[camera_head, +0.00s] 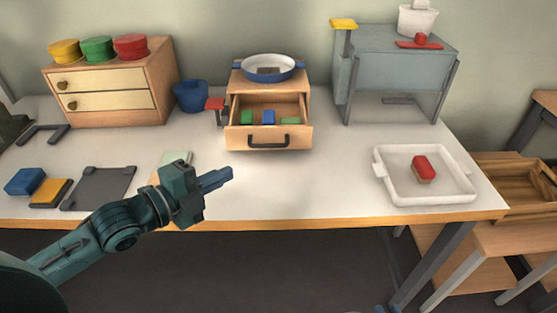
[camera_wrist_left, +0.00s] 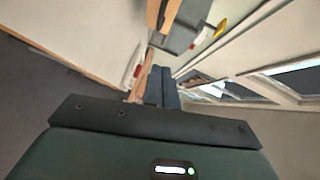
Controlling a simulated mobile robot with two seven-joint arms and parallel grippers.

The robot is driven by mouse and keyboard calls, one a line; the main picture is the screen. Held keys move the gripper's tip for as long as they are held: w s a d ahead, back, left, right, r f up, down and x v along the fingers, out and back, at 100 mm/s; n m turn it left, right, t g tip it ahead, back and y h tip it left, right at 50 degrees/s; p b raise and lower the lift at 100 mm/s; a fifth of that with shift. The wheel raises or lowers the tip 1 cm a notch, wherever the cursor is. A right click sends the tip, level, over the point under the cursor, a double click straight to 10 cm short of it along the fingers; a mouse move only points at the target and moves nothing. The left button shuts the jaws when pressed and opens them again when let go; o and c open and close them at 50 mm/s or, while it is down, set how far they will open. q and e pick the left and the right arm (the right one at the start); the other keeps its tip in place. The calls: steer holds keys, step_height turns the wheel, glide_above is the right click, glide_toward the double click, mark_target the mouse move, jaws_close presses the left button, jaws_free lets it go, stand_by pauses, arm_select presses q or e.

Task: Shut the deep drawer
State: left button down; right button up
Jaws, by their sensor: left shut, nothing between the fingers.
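The deep drawer (camera_head: 268,136) is pulled out of the small wooden cabinet (camera_head: 297,92) at the middle of the table. Its black handle (camera_head: 268,141) faces me, and green and blue blocks lie inside. My left gripper (camera_head: 230,174) is shut and empty, in front of the drawer and a little to its left, apart from it. Its blue fingers point right. They also show together in the left wrist view (camera_wrist_left: 161,86). A small dark blue bit of what looks like my right gripper (camera_head: 381,308) shows at the bottom edge; its fingers cannot be made out.
A blue-rimmed pan (camera_head: 269,64) sits on the cabinet. A blue bowl (camera_head: 190,97) and a red-topped stand (camera_head: 215,105) are to its left. A white tray (camera_head: 448,193) with a red block stands right. The table in front of the drawer is clear.

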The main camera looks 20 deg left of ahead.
arm_select(q)
steer(key=x, duration=1)
steer(key=shift+w+f, duration=0.4)
steer(key=shift+w+a+f+b, duration=0.15)
steer(key=shift+w+a+b, duration=0.05)
steer(key=shift+w, duration=0.3)
steer(key=shift+w+a+f+b, duration=0.2)
steer(key=shift+w, duration=0.35)
steer(key=shift+w+a, duration=0.15)
steer(key=shift+w, duration=0.4)
arm_select(e)
steer(key=shift+s+d, duration=0.1)
steer(key=shift+d, duration=0.1)
steer(key=shift+r, duration=0.1)
